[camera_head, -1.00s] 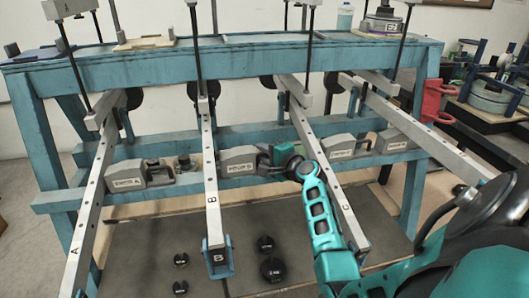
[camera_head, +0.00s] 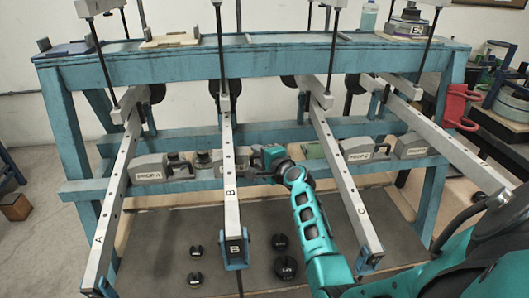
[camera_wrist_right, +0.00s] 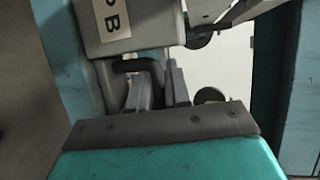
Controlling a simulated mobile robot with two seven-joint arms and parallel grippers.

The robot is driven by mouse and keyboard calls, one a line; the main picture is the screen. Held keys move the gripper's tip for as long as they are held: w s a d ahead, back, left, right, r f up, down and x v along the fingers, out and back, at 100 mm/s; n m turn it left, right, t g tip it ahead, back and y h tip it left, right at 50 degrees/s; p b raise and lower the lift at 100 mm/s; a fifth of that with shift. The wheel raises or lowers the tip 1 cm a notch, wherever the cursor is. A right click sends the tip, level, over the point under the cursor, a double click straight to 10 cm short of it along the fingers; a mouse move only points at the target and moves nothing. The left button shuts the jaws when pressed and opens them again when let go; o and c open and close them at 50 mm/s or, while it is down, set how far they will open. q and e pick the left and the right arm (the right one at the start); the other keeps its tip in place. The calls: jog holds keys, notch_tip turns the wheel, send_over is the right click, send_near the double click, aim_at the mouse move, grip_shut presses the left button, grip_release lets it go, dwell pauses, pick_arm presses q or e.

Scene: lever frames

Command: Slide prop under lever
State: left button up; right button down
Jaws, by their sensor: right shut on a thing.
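Lever B (camera_head: 230,192) is a long pale bar with holes, running from the blue frame toward me. Prop B (camera_head: 243,160) is a grey block on the lower blue rail. It sits behind lever B, with parts showing on both sides of the bar; whether it touches the bar I cannot tell. Its "B" label and dark loop handle show in the right wrist view (camera_wrist_right: 117,22). My left gripper is not in view.
Lever A (camera_head: 115,195) and lever C (camera_head: 345,185) flank lever B, lever C close to my right forearm. Prop A (camera_head: 150,168) and another prop (camera_head: 362,150) stand on the same rail. Several black weights (camera_head: 285,267) lie on the grey mat below.

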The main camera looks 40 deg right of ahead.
jog(key=c, duration=1.5)
grip_release()
jog(key=shift+d, duration=0.1)
jog(key=shift+o, duration=0.2)
jog(key=shift+s, duration=0.1)
jog(key=shift+s+r+p, duration=0.1)
jog(key=shift+s+p, duration=0.2)
jog(key=p+v, duration=0.2)
jog(key=v, duration=1)
